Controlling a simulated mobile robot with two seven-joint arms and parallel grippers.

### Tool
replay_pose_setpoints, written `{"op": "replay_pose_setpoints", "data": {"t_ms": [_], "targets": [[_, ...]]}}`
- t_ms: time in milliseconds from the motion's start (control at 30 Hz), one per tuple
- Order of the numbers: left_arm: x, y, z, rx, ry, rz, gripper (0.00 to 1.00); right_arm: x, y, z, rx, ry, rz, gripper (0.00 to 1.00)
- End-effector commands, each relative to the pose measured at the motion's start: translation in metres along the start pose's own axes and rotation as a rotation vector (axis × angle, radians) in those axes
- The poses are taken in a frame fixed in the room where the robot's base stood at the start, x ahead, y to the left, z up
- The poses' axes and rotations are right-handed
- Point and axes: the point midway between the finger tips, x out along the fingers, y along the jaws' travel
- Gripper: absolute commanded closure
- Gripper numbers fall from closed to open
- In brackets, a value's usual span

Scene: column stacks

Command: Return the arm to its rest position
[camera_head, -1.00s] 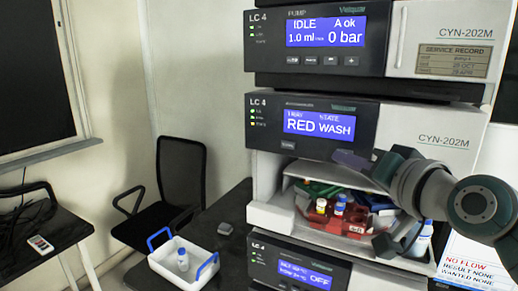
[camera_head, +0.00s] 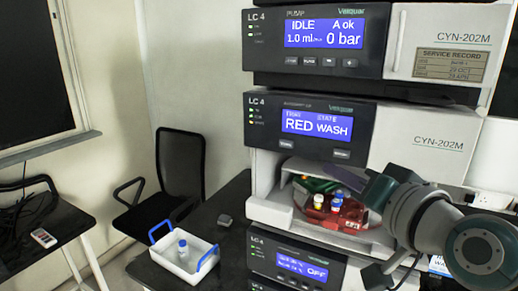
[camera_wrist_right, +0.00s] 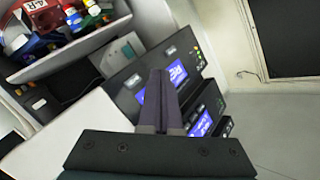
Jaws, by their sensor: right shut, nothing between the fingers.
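My right arm (camera_head: 432,222) comes in from the right in the head view. Its gripper (camera_head: 338,174) has dark, slim fingers pointing left, in front of the middle instrument and near the top of its open bay. In the right wrist view the two fingers (camera_wrist_right: 158,90) lie together, with nothing seen between them. My left gripper is in neither view.
The instrument stack has a middle unit (camera_head: 310,122) reading RED WASH. Its open bay holds a red rack (camera_head: 325,215) with yellow- and blue-capped vials. A chair (camera_head: 180,165) stands behind.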

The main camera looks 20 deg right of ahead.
Motion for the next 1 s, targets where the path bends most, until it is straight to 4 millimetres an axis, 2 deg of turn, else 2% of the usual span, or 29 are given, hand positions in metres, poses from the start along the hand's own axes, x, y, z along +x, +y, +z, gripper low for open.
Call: {"op": "replay_pose_setpoints", "data": {"t_ms": [367, 467, 533, 667, 733, 833, 1000], "targets": [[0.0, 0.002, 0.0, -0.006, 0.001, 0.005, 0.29, 0.0, -0.001, 0.001, -0.005, -0.007, -0.001, 1.0], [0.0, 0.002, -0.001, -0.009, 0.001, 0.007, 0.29, -0.007, -0.005, 0.016, -0.055, -0.077, -0.005, 1.0], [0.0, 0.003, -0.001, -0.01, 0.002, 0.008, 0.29, -0.02, -0.011, 0.04, -0.134, -0.191, -0.007, 1.0], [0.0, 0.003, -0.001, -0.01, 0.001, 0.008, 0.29, -0.071, -0.013, 0.099, -0.358, -0.498, 0.013, 1.0], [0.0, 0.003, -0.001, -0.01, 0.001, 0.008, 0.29, -0.107, -0.009, 0.123, -0.472, -0.66, 0.039, 1.0], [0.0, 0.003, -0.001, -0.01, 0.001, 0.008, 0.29, -0.157, 0.002, 0.142, -0.606, -0.855, 0.088, 1.0], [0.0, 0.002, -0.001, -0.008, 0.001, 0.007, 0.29, -0.241, 0.019, 0.147, -0.769, -1.137, 0.191, 1.0]]}}
